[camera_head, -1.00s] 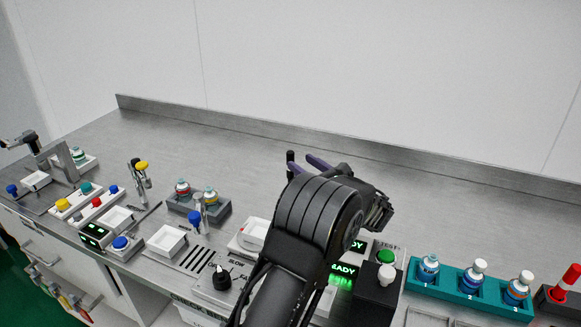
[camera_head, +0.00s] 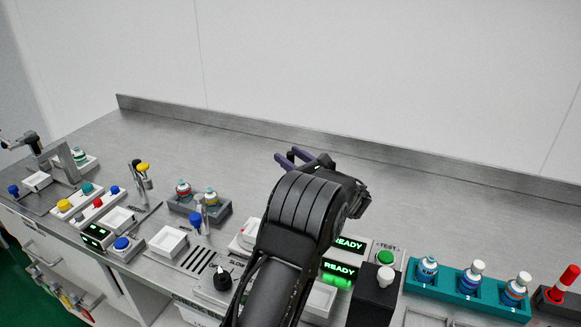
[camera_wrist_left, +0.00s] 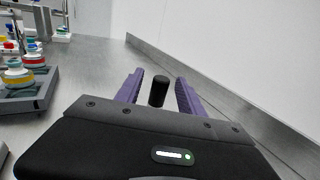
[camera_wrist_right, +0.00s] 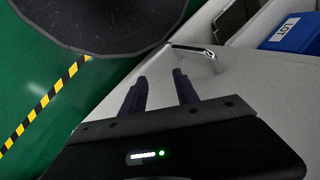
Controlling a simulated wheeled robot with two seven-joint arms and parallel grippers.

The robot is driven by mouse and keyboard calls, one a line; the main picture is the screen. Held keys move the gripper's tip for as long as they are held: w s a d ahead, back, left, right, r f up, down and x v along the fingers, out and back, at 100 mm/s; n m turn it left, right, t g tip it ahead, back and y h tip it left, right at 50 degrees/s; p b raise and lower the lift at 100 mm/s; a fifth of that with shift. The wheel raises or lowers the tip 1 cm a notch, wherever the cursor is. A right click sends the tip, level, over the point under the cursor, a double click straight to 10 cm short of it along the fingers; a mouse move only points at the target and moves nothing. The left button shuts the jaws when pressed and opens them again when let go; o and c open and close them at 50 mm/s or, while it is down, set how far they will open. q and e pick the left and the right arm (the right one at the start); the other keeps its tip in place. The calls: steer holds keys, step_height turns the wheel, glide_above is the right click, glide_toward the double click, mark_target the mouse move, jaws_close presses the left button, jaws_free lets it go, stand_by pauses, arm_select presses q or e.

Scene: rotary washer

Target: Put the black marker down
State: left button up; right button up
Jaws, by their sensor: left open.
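The black marker (camera_wrist_left: 158,91) stands upright between the two purple fingers of my left gripper in the left wrist view. A gap shows on each side of it, so the fingers are apart and not closed on it. Its lower end is hidden by the gripper body. In the head view my left gripper (camera_head: 290,158) is low over the back part of the steel worktop (camera_head: 420,200), and I cannot make out the marker clearly there. My right gripper (camera_wrist_right: 160,85) is open and empty beside a white cabinet front, away from the worktop surface.
A grey bottle holder (camera_head: 222,213) with two small bottles stands left of my left arm. A teal rack (camera_head: 450,295) with three bottles is at the right. Green READY displays (camera_head: 340,270) sit near my arm. The back worktop is clear up to the raised rear edge (camera_head: 240,130).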

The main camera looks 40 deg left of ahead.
arm_select(q)
steer(key=shift+c, duration=0.6)
jaws_close()
